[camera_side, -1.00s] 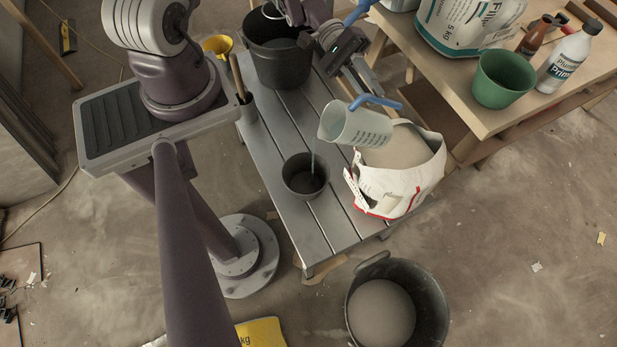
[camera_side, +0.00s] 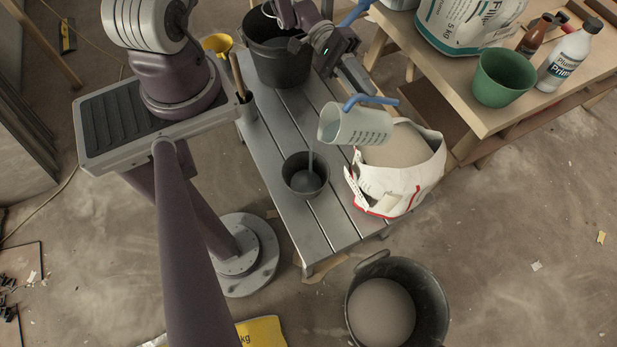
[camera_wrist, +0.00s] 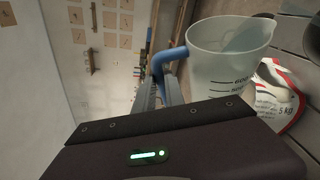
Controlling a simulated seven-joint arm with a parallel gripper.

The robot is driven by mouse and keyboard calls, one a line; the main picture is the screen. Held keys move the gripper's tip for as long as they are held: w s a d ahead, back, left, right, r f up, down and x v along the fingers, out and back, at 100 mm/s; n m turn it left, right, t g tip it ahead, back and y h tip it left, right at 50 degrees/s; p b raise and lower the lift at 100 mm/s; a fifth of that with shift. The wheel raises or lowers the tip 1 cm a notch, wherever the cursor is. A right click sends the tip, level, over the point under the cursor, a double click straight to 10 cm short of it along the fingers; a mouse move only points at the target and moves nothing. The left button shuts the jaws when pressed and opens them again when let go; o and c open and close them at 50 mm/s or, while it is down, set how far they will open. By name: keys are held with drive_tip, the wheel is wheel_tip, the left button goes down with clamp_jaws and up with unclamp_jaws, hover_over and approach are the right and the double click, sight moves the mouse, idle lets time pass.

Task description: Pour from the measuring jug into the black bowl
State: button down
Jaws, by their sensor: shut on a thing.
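The measuring jug (camera_side: 358,126) is translucent with a blue handle and dark markings. My gripper (camera_side: 362,92) is shut on its blue handle; the jug and handle also show in the wrist view (camera_wrist: 228,62). The jug is tilted with its spout to the left, above the black bowl. A thin stream runs from the spout down into the black bowl (camera_side: 318,186), which stands upright on the grey bench. Grey-blue liquid shows inside the bowl. In the wrist view the bowl is only a dark piece at the right edge, and the fingertips are partly hidden.
An open white sack of powder (camera_side: 412,190) stands right beside the bowl on the slatted bench (camera_side: 338,226). A large black bucket (camera_side: 276,66) stands at the back. Another bucket (camera_side: 436,300) is on the floor. A green pot (camera_side: 503,80) and bottles are on the wooden table.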

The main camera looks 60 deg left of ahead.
sight(339, 104)
drive_tip(key=shift+s+a+m+p, duration=0.15)
drive_tip(key=shift+s+m+p, duration=0.35)
drive_tip(key=shift+s, duration=0.15)
idle(0.4)
drive_tip(key=shift+s+a+f+m+t+h, duration=0.1)
drive_tip(key=shift+s+a+m+t+h, duration=0.2)
drive_tip(key=shift+s, duration=0.55)
drive_tip(key=shift+s+a+f+m+h, duration=0.1)
drive_tip(key=shift+s+m, duration=0.3)
drive_tip(key=shift+s, duration=0.45)
drive_tip(key=shift+s+a+f+m, duration=0.2)
drive_tip(key=shift+s+f+m, duration=0.4)
drive_tip(key=shift+s+f, duration=0.2)
idle(0.4)
